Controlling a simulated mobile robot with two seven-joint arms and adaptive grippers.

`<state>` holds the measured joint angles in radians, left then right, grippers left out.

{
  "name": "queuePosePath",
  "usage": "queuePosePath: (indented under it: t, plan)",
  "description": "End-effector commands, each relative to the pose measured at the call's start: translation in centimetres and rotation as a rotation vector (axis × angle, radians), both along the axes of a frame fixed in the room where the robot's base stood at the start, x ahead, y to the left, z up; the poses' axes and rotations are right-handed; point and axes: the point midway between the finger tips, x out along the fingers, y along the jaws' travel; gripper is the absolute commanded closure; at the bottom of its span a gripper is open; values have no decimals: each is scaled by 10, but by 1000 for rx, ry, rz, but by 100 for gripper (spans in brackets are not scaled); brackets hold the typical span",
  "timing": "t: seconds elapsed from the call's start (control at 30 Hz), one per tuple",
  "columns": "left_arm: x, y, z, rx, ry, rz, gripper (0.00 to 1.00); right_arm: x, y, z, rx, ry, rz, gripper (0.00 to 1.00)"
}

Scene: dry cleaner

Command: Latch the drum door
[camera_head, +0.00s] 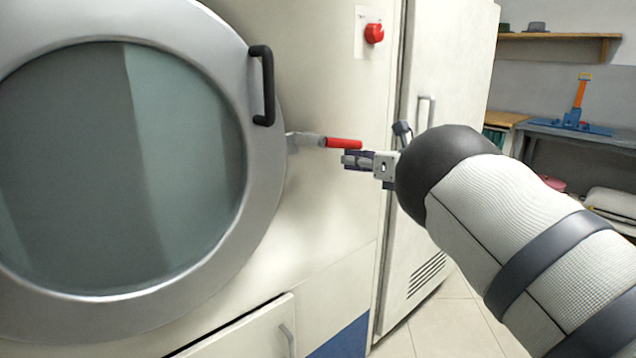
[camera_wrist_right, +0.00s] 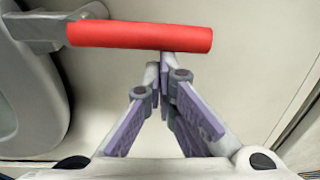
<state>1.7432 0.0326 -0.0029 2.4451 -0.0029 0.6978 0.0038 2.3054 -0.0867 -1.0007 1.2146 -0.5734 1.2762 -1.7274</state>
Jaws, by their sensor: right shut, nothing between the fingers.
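The round drum door (camera_head: 262,205) with its grey glass fills the left of the head view. It has a black handle (camera_head: 266,86) on its right rim and lies against the machine front. A latch lever with a red grip (camera_head: 343,143) sticks out level to the right of the rim. The red grip also shows across the top of the right wrist view (camera_wrist_right: 140,37). My right gripper (camera_head: 350,159) is shut and empty. Its fingertips are just below the red grip; whether they touch it I cannot tell. My left gripper is not in view.
A red button (camera_head: 374,33) sits on the panel above the lever. A tall pale cabinet door (camera_head: 450,100) stands at the right. A lower panel (camera_head: 245,335) is under the drum. A table (camera_head: 570,133) with a blue and orange tool stands at the far right.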

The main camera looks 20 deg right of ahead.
Motion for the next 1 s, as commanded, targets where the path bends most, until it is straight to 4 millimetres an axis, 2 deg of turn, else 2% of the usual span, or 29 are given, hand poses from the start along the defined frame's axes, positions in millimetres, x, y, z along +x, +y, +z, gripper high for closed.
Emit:
queuePosePath:
  t: [0.13,0.5,1.0]
  plan:
    - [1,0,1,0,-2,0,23,1,-3,8,-82,-32,-1,100]
    - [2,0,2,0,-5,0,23,2,-7,16,-77,-31,-2,100]
    - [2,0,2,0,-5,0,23,2,-7,16,-76,-30,-1,100]
